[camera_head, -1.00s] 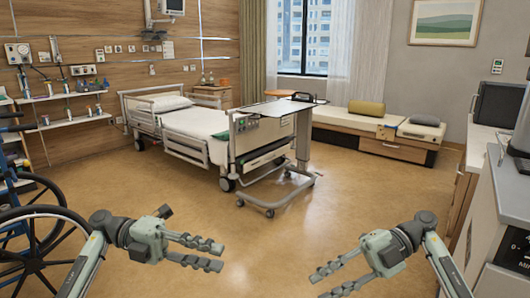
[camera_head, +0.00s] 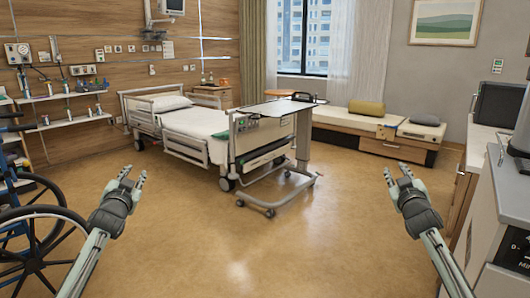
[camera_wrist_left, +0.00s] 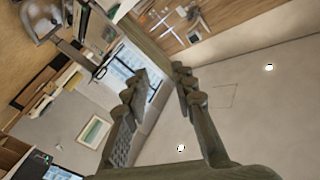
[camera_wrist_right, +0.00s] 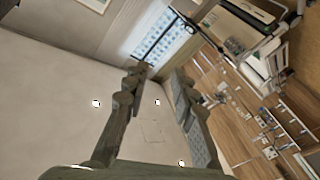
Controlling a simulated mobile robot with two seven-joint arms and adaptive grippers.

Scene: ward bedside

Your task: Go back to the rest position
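My left gripper (camera_head: 132,178) is raised at the left of the head view, fingers pointing up and away. Its two fingers stand apart with nothing between them, as the left wrist view (camera_wrist_left: 158,88) also shows. My right gripper (camera_head: 398,175) is raised at the right of the head view, fingers pointing up. Its fingers are apart and empty, and the right wrist view (camera_wrist_right: 155,85) shows the gap between them. Both grippers are in free air over the floor, apart from any object.
A wheelchair (camera_head: 35,225) stands close at the left, near my left arm. A counter (camera_head: 477,150) with a dark box-like device (camera_head: 497,103) lies at the right. A hospital bed (camera_head: 190,130) and overbed table (camera_head: 272,109) stand ahead. The floor (camera_head: 255,240) between my arms is clear.

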